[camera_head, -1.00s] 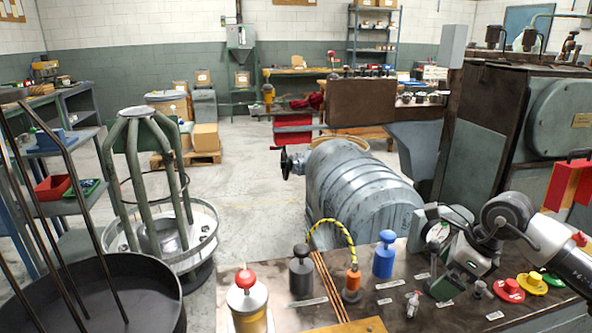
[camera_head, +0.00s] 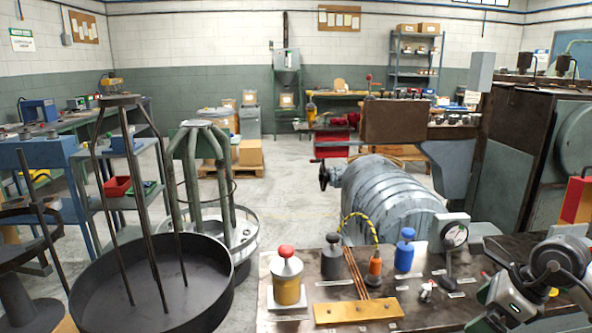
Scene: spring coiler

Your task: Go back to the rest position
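My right arm comes in at the lower right corner. Its gripper (camera_head: 488,322) is at the bottom edge, over the right part of the dark workbench (camera_head: 440,310). I cannot make out its fingers clearly, so I cannot tell whether it is open or shut. I see no object in it. My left arm and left gripper are not in view.
The bench holds a red-topped yellow cylinder (camera_head: 287,282), black (camera_head: 331,258), orange (camera_head: 374,268) and blue (camera_head: 404,252) pieces, a dial gauge (camera_head: 453,234), copper rods and a yellow block (camera_head: 358,311). A dark round tub (camera_head: 150,285) stands left. Open floor lies behind.

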